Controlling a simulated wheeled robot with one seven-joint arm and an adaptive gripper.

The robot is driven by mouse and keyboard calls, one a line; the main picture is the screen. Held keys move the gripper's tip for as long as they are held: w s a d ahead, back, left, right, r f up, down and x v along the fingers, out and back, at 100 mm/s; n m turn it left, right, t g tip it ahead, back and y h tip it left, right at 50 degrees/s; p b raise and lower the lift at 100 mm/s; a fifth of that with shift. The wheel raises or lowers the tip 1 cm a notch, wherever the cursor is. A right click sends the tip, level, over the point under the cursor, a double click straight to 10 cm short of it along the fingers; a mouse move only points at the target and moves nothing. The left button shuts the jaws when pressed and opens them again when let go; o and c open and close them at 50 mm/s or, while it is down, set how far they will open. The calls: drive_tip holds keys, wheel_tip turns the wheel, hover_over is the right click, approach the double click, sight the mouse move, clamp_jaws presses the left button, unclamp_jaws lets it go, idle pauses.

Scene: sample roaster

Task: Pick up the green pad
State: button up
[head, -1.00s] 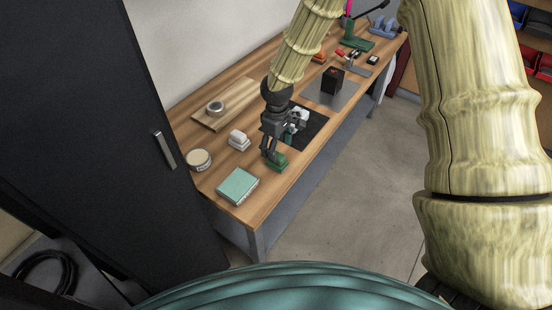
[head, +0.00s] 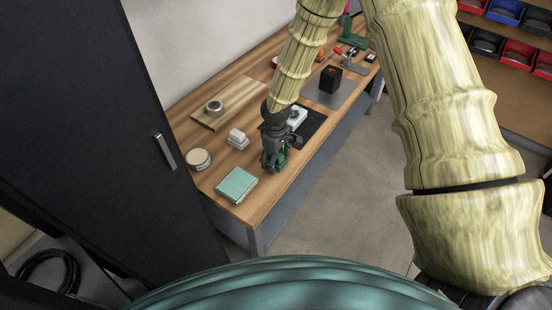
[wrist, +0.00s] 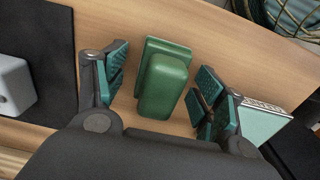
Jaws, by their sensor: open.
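The green pad (wrist: 164,84) is a rounded dark green block on a wider green base, lying on the wooden bench. In the wrist view it sits between the open fingers of my gripper (wrist: 160,92), with a gap on both sides. In the head view my gripper (head: 272,165) is low over the bench near its front edge. It hides most of the pad, and only a bit of green (head: 283,158) shows beside the fingers. I cannot tell the exact height of the fingertips.
A pale teal box (head: 237,185) lies close by; its edge shows behind the right finger (wrist: 262,120). A white item (wrist: 14,86) is on the dark mat (head: 313,126).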

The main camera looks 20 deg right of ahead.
sight(278, 155)
drive_tip(key=c, duration=1.2)
drive_tip(key=shift+o, duration=0.2)
drive_tip(key=shift+r, duration=0.1)
drive_tip(key=shift+r+b, duration=0.4)
drive_tip(key=shift+r, duration=0.45)
drive_tip(key=shift+s+d+r+b, duration=0.15)
drive_tip(key=shift+r+b, duration=0.05)
drive_tip(key=shift+r, duration=0.2)
drive_tip(key=shift+s+d+r+b, duration=0.15)
drive_tip(key=shift+r+b, duration=0.05)
drive_tip(key=shift+r, duration=0.2)
drive_tip(key=s+d+r+b, duration=0.1)
drive_tip(key=s+d+b, duration=0.1)
drive_tip(key=s+d, duration=0.8)
drive_tip(key=shift+d+r+b, duration=0.3)
drive_tip(key=shift+d, duration=0.4)
